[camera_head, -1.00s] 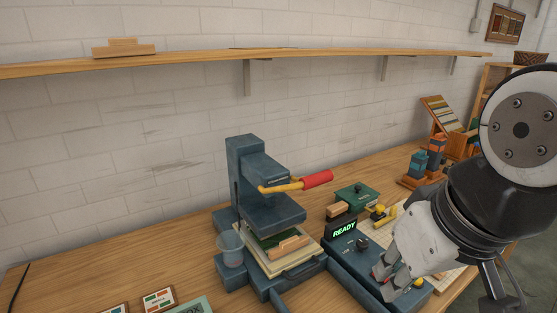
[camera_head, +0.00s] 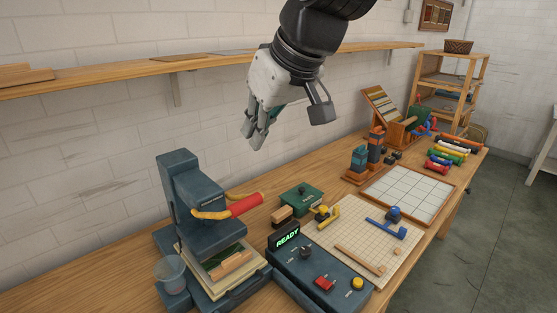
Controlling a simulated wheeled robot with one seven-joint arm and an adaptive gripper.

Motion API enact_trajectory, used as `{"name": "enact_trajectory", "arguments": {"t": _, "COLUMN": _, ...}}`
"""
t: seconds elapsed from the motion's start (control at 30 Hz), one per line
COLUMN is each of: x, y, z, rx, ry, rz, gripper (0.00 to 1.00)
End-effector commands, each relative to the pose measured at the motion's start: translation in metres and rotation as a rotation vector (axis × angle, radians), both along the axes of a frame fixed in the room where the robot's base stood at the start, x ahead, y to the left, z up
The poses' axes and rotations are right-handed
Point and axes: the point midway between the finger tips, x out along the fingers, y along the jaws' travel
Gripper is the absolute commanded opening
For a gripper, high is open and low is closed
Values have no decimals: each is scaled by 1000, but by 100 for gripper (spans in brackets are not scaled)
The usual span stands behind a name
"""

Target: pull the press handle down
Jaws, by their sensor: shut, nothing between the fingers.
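The press (camera_head: 181,190) is a dark blue-grey machine on the left of the bench. Its handle is a yellow bar ending in a red grip (camera_head: 246,205), which sticks out to the right above the press bed and looks raised. Under the press head lies a pale stack with a green piece and a wooden block (camera_head: 234,263). A control box (camera_head: 320,283) beside the press shows a lit green READY display (camera_head: 287,237). My gripper (camera_head: 251,137) is shut and empty, pointing down in the air above the handle and apart from it.
A clear cup (camera_head: 170,273) stands at the press's left front. A green box (camera_head: 301,197), a yellow clamp (camera_head: 325,214) and a gridded board (camera_head: 365,240) lie to the right. A wooden shelf (camera_head: 130,78) runs along the wall behind my gripper.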

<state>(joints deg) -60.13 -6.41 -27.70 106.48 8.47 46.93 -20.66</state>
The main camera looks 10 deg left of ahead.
Motion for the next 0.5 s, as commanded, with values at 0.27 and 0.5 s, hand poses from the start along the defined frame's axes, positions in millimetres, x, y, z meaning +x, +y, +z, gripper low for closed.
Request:
{"name": "enact_trajectory", "arguments": {"t": 0.27, "x": 14, "y": 15, "z": -33, "rx": -5, "ry": 4, "rz": 1, "gripper": 0}}
{"name": "enact_trajectory", "arguments": {"t": 0.5, "x": 31, "y": 35, "z": -73, "rx": -4, "ry": 4, "rz": 0, "gripper": 0}}
